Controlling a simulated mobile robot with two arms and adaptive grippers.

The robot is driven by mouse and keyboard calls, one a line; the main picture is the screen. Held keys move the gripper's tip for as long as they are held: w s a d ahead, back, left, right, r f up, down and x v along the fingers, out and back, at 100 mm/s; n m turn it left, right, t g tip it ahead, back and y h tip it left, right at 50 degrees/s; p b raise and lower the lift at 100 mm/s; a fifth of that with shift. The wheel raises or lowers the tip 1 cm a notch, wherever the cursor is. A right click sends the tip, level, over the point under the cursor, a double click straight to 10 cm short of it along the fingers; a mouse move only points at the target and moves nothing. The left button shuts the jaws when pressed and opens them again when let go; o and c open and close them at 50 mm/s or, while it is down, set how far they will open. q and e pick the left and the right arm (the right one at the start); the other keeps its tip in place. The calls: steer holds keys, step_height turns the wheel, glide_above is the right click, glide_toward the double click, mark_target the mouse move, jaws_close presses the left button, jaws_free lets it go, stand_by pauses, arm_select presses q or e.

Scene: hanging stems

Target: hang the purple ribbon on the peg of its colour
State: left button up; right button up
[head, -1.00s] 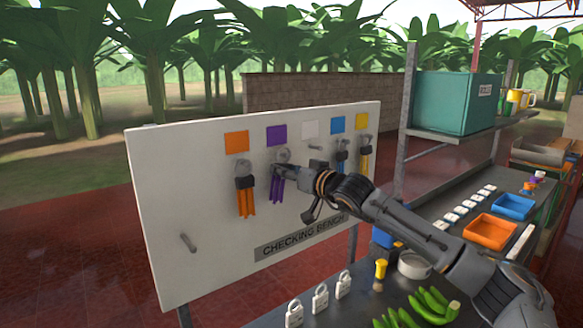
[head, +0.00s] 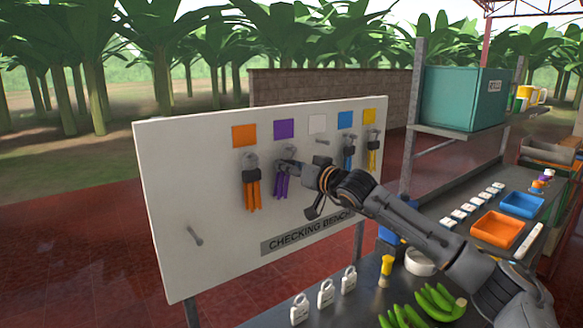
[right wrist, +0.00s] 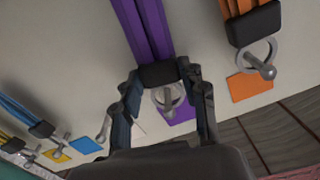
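The purple ribbon (head: 281,185) hangs below the purple square (head: 284,129) on the white board. In the right wrist view the purple ribbon (right wrist: 146,30) has a black clip and a metal ring; the ring appears to be around the peg under the purple square (right wrist: 178,114). My right gripper (head: 284,167) is at the top of the ribbon. In the right wrist view its fingers (right wrist: 160,80) flank the black clip closely and look shut on it. My left gripper is not in view.
Orange (head: 252,190), blue (head: 348,160) and yellow (head: 372,155) ribbons hang nearby on the board (head: 220,260). The peg under the white square and a lower-left peg (head: 194,236) are bare. Padlocks (head: 325,294) and green bananas (head: 430,305) lie on the bench.

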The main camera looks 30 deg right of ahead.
steer(key=o, duration=0.5)
